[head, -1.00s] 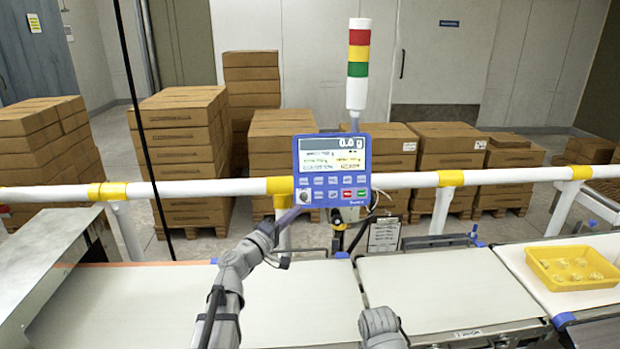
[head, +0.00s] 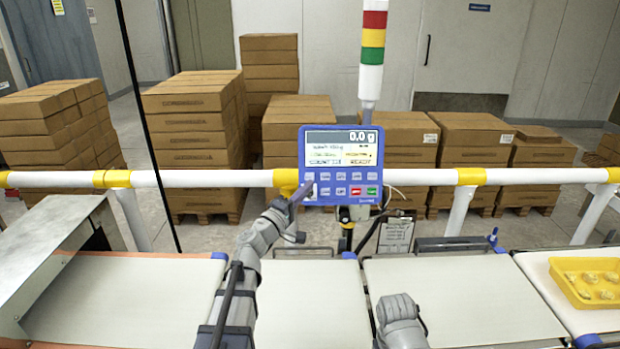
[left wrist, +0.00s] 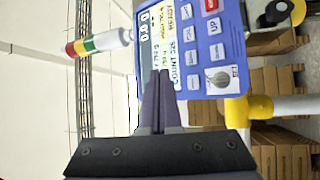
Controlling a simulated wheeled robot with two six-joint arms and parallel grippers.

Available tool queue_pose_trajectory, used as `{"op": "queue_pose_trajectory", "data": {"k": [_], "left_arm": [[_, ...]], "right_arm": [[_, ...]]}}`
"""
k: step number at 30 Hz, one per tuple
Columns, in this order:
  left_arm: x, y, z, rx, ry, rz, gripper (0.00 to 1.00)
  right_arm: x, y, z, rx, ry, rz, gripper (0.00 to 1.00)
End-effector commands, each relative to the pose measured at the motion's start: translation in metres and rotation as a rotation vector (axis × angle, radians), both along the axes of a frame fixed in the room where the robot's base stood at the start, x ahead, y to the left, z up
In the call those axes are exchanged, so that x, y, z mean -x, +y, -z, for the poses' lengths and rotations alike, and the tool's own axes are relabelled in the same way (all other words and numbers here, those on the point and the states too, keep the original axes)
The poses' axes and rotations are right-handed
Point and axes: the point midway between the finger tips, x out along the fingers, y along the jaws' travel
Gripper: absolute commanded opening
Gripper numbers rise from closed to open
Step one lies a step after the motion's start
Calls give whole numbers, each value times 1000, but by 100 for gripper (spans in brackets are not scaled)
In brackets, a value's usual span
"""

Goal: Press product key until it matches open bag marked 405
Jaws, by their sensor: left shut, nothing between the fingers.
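The blue checkweigher panel (head: 341,200) stands behind the belts; its screen (head: 341,149) reads 0.0 g at the top, with smaller lines too fine to read surely. Two rows of keys (head: 340,183) sit below, including a red and a green one. In the left wrist view, the keys (left wrist: 213,27) include one marked UP, and the screen (left wrist: 167,40) shows READY. My left gripper (head: 301,190) is shut and empty, its tips overlapping the panel's lower left; whether they touch is unclear. The tips also show in the left wrist view (left wrist: 158,78). No bag marked 405 is discernible.
A white and yellow rail (head: 220,178) runs behind the belts (head: 310,290). A signal tower (head: 372,50) rises behind the panel. A yellow tray (head: 568,268) with several pale items sits at right. My right arm shows at the bottom. A clipboard (head: 396,235) hangs below the rail.

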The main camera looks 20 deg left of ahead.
Motion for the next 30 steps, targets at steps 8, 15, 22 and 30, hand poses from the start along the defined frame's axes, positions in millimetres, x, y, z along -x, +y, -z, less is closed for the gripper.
{"op": "queue_pose_trajectory", "data": {"k": [8,15,22,30], "left_arm": [[-24,7,8,0,0,0,0],[-55,16,18,0,0,0,0],[-76,22,23,0,0,1,0],[-78,22,23,0,0,0,0]], "right_arm": [[0,0,8,0,0,0,50],[0,0,18,0,0,0,50],[0,0,23,0,0,0,50],[0,0,23,0,0,0,50]]}}
